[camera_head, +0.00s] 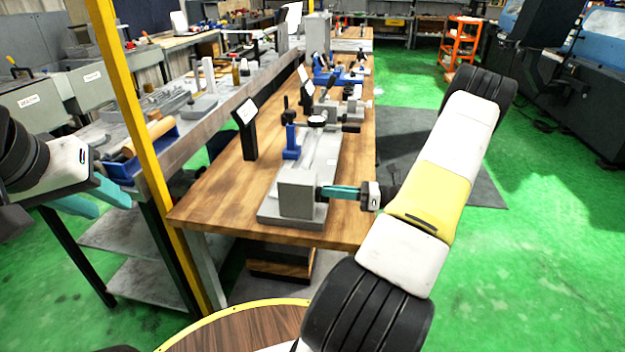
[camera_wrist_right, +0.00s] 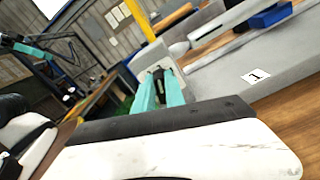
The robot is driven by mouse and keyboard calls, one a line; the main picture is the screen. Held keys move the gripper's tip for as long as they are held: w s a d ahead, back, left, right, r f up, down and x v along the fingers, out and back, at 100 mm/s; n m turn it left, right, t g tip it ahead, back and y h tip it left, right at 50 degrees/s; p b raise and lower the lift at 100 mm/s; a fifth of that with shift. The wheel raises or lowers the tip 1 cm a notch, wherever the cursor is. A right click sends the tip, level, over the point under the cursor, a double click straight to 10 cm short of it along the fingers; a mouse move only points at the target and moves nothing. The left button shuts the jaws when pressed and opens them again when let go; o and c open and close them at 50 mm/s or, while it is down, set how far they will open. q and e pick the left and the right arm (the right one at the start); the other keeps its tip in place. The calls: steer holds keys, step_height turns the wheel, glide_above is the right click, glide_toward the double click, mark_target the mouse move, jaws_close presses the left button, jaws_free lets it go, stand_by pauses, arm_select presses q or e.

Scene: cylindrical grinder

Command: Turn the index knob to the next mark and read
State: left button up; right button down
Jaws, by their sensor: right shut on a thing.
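The grey block (camera_head: 297,194) of a bench fixture stands at the near end of the wooden bench. My right gripper (camera_head: 322,191) reaches its right face from the right, with teal fingers level. In the right wrist view my right gripper (camera_wrist_right: 160,76) is shut on a small dark knob (camera_wrist_right: 157,88) at the block's face. Most of the knob is hidden by the fingers, and I cannot read its mark. My left gripper (camera_head: 102,201) is open and empty at the far left, away from the fixture.
A black stand with a white display (camera_head: 245,112) and a blue clamp piece (camera_head: 291,138) stand by the fixture. A white label with a dark figure (camera_wrist_right: 256,75) shows on the grey base. A yellow post (camera_head: 140,120) rises between my left gripper and the bench (camera_head: 220,200).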

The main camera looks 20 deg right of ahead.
steer(key=shift+m, duration=0.4)
steer(key=c, duration=1.4)
jaws_free()
steer(key=v, duration=0.8)
steer(key=shift+w+a, duration=0.1)
steer(key=shift+w, duration=0.1)
